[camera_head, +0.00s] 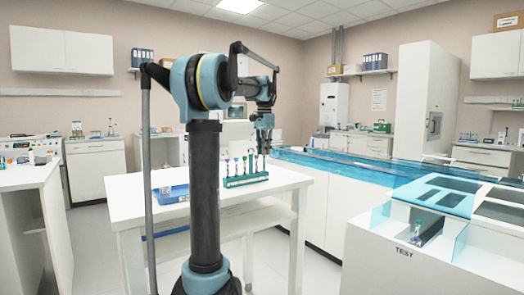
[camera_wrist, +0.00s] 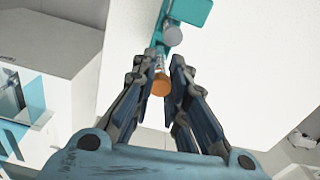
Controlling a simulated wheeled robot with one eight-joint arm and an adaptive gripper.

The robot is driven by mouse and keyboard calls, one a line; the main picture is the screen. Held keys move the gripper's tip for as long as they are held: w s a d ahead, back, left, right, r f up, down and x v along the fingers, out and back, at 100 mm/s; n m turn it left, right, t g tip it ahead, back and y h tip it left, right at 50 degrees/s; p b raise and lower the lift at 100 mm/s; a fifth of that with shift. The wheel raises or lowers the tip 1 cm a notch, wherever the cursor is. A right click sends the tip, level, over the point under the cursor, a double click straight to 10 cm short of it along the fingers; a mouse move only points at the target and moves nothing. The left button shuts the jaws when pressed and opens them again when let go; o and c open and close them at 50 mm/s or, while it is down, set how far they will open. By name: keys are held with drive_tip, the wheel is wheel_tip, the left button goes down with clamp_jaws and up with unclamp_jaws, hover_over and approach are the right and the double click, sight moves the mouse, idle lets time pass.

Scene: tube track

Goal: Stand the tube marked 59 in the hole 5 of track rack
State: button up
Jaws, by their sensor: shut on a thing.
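My gripper (camera_wrist: 158,68) is shut on an orange-capped tube (camera_wrist: 160,87) in the wrist view. Its number cannot be read. The end of the teal rack (camera_wrist: 195,10) shows just beyond, with a grey-capped tube (camera_wrist: 172,36) at it. In the head view my gripper (camera_head: 264,143) is over the right part of the green rack (camera_head: 245,181), on the white table. Several tubes with coloured caps stand in this rack. I cannot tell whether the held tube is in a hole or clear of the rack. Hole numbers are not legible.
A blue tray (camera_head: 174,193) lies on the white table (camera_head: 150,212), left of the rack. A white bench marked TEST (camera_head: 385,258), with tubes (camera_head: 418,229) in a recess, stands at the right. The table's front right corner is bare.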

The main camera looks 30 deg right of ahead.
drive_tip(key=shift+f, duration=1)
idle(0.4)
drive_tip(key=o, duration=0.9)
drive_tip(key=shift+c, duration=0.2)
drive_tip(key=shift+r, duration=0.15)
wheel_tip(320, 180, up, 12)
drive_tip(key=shift+f, duration=0.15)
drive_tip(key=shift+a, duration=0.1)
idle(0.7)
